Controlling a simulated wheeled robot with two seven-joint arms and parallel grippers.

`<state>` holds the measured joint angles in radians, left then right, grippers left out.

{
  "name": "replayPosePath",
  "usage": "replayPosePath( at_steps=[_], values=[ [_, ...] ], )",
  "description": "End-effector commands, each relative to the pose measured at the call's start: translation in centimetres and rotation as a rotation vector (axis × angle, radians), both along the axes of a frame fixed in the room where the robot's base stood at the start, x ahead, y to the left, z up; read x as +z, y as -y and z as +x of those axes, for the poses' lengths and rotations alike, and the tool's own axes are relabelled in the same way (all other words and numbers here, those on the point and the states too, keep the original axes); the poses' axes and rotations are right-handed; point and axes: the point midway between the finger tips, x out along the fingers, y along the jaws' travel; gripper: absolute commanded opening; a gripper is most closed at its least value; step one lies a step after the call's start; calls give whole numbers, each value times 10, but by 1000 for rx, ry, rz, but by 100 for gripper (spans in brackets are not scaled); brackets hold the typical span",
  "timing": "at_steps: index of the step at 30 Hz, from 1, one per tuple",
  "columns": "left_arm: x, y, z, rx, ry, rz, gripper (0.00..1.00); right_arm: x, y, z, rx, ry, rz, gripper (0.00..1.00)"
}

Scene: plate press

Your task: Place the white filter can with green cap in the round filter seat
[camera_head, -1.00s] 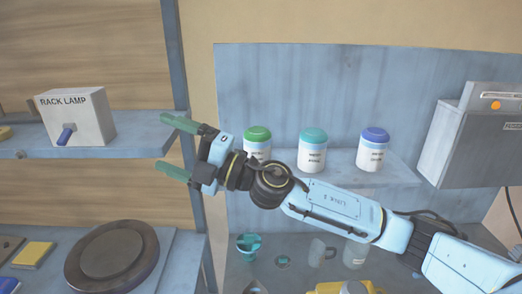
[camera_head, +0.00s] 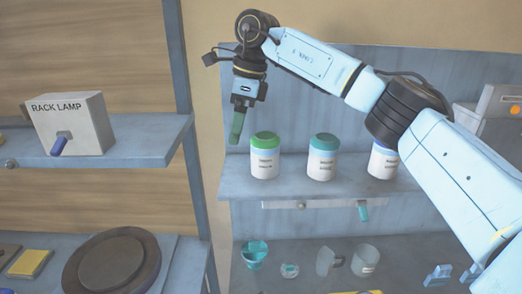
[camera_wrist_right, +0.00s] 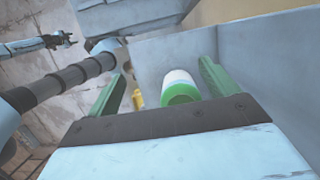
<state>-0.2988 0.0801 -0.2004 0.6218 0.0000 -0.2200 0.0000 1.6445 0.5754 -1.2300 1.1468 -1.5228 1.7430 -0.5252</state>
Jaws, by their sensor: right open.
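The white filter can with green cap (camera_head: 265,158) stands upright on the wall shelf, leftmost of three cans. My right gripper (camera_head: 238,125) points down, just left of and above this can, apart from it. In the right wrist view the can's green cap (camera_wrist_right: 182,93) shows beyond and between the two open green fingers (camera_wrist_right: 162,85). A dark round disc with a raised rim (camera_head: 113,262) lies at lower left; I cannot tell whether it is the filter seat. What seems to be my left gripper (camera_wrist_right: 60,40) shows small in the wrist view, its jaws unclear.
A teal-capped can (camera_head: 323,158) and a blue-capped can (camera_head: 382,162), partly behind my arm, stand to the right on the shelf (camera_head: 240,180). A teal lever (camera_head: 363,210) hangs below. Cups (camera_head: 365,260) stand underneath. The RACK LAMP box (camera_head: 70,122) is at left.

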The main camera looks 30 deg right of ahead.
Motion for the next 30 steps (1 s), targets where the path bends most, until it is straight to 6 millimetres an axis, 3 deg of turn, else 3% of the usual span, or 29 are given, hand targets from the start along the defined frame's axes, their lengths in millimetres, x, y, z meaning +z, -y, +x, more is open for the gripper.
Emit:
replayPosePath(
  at_steps=[3,8,21,30],
  values=[
    [0,0,0,0,-1,0,49,29,39,-8,-4,-41,-146,86],
    [0,0,-1,0,-1,0,49,44,62,-17,-8,-83,-227,86],
    [4,0,-3,1,-5,1,49,-26,64,-19,-6,-90,-234,86],
    [13,0,-3,1,-5,1,49,-53,65,-19,-7,-91,-233,86]
  ],
)
